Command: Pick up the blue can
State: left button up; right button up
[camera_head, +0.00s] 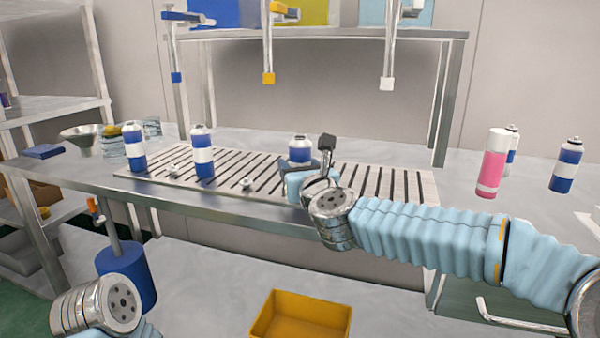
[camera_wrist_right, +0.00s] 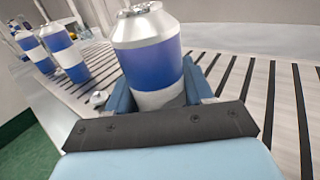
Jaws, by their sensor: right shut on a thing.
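A blue can with a white band and silver top (camera_head: 300,150) stands upright on the slatted rack at the middle of the bench. It also shows large in the right wrist view (camera_wrist_right: 150,60). My right gripper (camera_head: 303,166) is shut on this can, with a finger on each side of its lower part. The gripper and wrist hide the can's base, so I cannot tell whether it touches the rack. Two similar blue cans stand on the rack to the left, one nearer (camera_head: 203,155) and one farther left (camera_head: 134,148). My left gripper is not in view; only part of my left arm shows at lower left.
The slatted rack (camera_head: 390,185) has small valve pieces (camera_head: 246,183) on it. A pink can (camera_head: 491,165) and a blue can (camera_head: 566,168) stand at right. A yellow bin (camera_head: 300,318) is in front. Posts with a yellow tip (camera_head: 268,78) and a white tip (camera_head: 387,84) hang above.

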jog(key=shift+c, duration=1.1)
jog(key=shift+r, duration=0.1)
